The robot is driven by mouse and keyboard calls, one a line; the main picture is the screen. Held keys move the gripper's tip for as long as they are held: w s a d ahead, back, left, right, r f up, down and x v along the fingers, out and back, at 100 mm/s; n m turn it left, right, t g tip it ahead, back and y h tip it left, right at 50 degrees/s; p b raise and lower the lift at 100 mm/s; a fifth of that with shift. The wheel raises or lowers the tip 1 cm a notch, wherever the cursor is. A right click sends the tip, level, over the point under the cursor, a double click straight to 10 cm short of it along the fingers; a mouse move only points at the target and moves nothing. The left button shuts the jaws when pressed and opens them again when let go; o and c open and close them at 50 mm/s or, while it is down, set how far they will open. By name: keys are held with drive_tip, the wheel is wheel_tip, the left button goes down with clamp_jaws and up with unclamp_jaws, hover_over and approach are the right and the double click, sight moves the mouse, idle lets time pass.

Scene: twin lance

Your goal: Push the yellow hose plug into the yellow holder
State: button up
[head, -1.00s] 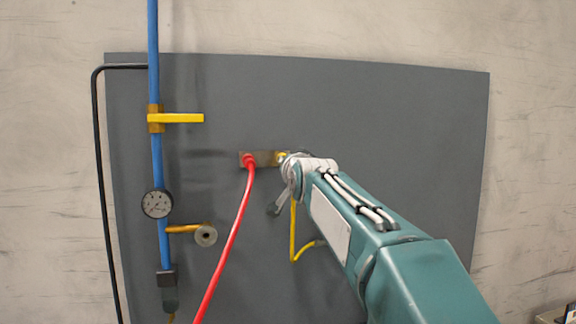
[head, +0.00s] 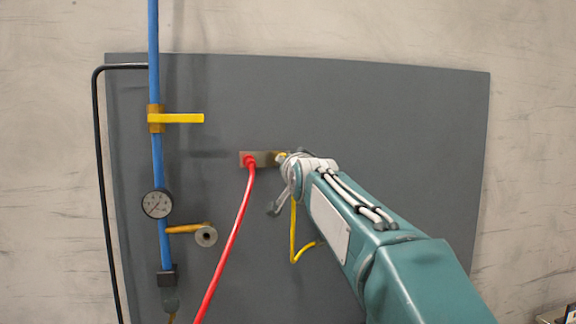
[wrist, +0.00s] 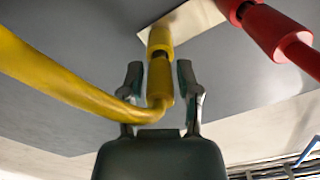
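The yellow hose plug (wrist: 160,82) points at the yellow holder (wrist: 160,40) on a metal plate in the wrist view. The plug's end meets the holder, with a short dark band between the two yellow parts; how deep it sits I cannot tell. The yellow hose bends away to the left from the plug's near end. My gripper (wrist: 160,72) is open, one finger on each side of the plug, with a visible gap at both sides. In the head view my gripper (head: 286,172) mostly hides the plug and holder; a little yellow (head: 282,156) shows.
A red plug (head: 249,161) with a red hose sits in the plate (head: 265,158) just left of the yellow one. A blue pipe (head: 157,150) with a gauge (head: 157,204) and yellow lever (head: 180,118) stands farther left. The grey panel (head: 400,130) is clear at upper right.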

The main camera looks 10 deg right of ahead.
drive_tip(key=shift+o, duration=0.3)
drive_tip(key=o, duration=0.5)
drive_tip(key=s, duration=1.1)
drive_tip(key=s+f+n+g, duration=0.3)
drive_tip(key=s+f+g, duration=0.3)
drive_tip(key=s+f, duration=0.8)
drive_tip(key=s+f+n+g, duration=0.2)
drive_tip(key=s+f+g, duration=0.4)
drive_tip(key=s+f, duration=0.8)
wheel_tip(320, 180, down, 6)
drive_tip(key=shift+s+f+n, duration=0.25)
drive_tip(key=shift+s+n, duration=0.05)
drive_tip(key=shift+n, duration=0.1)
